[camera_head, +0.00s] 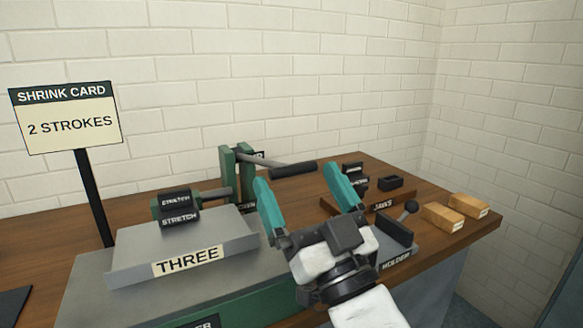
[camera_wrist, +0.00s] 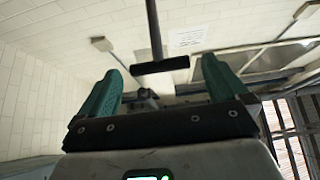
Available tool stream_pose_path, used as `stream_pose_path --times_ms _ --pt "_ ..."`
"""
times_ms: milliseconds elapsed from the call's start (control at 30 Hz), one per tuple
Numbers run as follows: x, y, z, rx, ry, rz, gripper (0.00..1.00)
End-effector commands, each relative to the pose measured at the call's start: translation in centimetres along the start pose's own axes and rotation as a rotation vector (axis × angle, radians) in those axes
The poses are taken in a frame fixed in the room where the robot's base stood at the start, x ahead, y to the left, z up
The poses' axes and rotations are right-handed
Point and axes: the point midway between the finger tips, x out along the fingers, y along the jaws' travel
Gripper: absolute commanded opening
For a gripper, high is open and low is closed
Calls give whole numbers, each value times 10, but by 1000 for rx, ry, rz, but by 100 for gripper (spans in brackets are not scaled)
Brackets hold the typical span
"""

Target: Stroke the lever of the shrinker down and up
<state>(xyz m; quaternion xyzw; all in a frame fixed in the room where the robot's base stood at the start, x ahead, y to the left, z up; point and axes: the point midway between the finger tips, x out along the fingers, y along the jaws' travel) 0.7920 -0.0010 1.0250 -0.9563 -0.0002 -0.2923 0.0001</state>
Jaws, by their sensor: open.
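The shrinker's green upright frame (camera_head: 237,174) stands on the bench in the head view. Its grey lever (camera_head: 262,160) reaches out to the right, sloping slightly down, and ends in a black grip (camera_head: 293,170). My gripper (camera_head: 299,177) is open, its two teal fingers pointing up and away toward the grip. In the wrist view the black grip (camera_wrist: 160,66) lies crosswise between the open fingertips, with the lever rod (camera_wrist: 154,28) running up from it. Nothing is held. I cannot tell whether the grip is within the fingers' reach or just beyond them.
A sign (camera_head: 68,118) reads "SHRINK CARD, 2 STROKES". A grey block (camera_head: 130,262) labelled THREE and stretch-labelled jaws (camera_head: 176,208) are at left. A JAWS tray (camera_head: 375,206), a HOLDER block (camera_head: 398,246) and two wooden blocks (camera_head: 443,218) are at right.

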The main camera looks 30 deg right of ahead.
Motion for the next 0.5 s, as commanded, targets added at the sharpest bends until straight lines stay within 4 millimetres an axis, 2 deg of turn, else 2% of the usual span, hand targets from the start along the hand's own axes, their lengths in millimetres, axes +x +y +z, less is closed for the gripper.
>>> stream_pose_path --times_ms 33,200,333,500 --pt "-12 0 4 1 -4 -1 100" --pt "-39 0 3 -1 -1 0 100" --pt "-50 0 1 1 0 0 100" --pt "-55 0 0 0 1 0 100"
